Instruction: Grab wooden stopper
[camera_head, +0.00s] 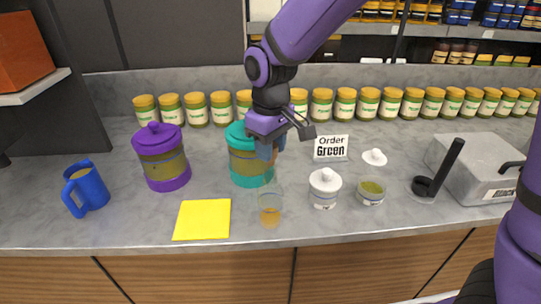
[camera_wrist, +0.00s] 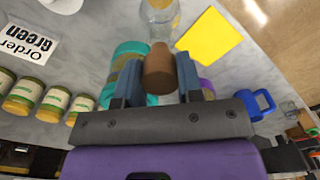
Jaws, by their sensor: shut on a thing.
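The brown wooden stopper (camera_wrist: 159,70) sits between the two blue fingers of my gripper (camera_wrist: 158,80), which is shut on it. In the head view my gripper (camera_head: 268,150) points down in front of the teal-lidded jar (camera_head: 247,170), above a clear glass bottle (camera_head: 270,205) with some amber liquid. The stopper is not clearly visible in the head view. In the wrist view the bottle (camera_wrist: 160,18) shows just beyond the stopper. I cannot tell whether the stopper still touches the bottle's neck.
A purple-lidded jar (camera_head: 161,160), blue mug (camera_head: 86,190) and yellow sheet (camera_head: 202,219) lie to the left. Several labelled jars line the back.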

